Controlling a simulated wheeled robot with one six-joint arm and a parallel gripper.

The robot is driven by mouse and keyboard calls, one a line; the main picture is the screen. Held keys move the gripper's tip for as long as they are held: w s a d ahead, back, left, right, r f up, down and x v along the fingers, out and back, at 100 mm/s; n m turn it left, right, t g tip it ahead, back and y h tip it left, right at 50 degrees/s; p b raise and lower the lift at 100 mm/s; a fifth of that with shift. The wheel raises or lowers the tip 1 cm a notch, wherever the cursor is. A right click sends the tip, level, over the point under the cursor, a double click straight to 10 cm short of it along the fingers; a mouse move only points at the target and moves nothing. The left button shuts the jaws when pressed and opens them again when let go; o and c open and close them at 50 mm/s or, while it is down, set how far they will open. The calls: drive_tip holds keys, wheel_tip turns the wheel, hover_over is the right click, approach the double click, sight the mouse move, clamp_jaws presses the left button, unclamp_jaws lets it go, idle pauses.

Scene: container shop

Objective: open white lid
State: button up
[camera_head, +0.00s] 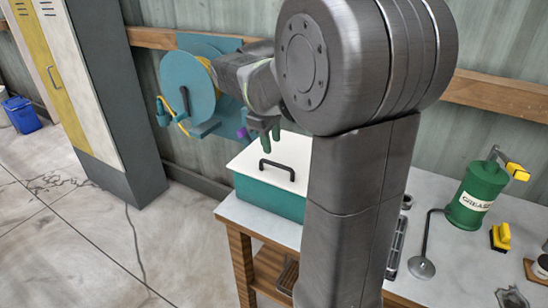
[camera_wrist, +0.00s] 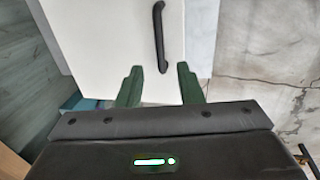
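A teal box (camera_head: 268,199) stands at the left end of the workbench. Its white lid (camera_head: 252,163) lies on top, closed, with a black bar handle (camera_head: 277,168). In the wrist view the white lid (camera_wrist: 95,38) fills the upper middle, and the black handle (camera_wrist: 159,38) is ahead of the fingertips, nearer the right finger. My gripper (camera_head: 265,137) is above the far side of the lid. In the wrist view its green fingers (camera_wrist: 160,72) are apart, with nothing clearly held between them. My arm hides the right part of the box in the head view.
The workbench (camera_head: 450,262) holds a green grease can (camera_head: 477,195), a ladle (camera_head: 424,262) and a yellow-black item (camera_head: 500,237) to the right. A teal hose reel (camera_head: 187,88) hangs on the wall behind. A tall cabinet (camera_head: 112,85) stands left. Floor between is clear.

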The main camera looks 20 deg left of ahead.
sight(274, 165)
drive_tip(key=f, duration=0.3)
drive_tip(key=w+f, duration=0.1)
drive_tip(key=f, duration=0.3)
drive_tip(key=shift+w+d, duration=0.1)
drive_tip(key=shift+w, duration=0.1)
clamp_jaws()
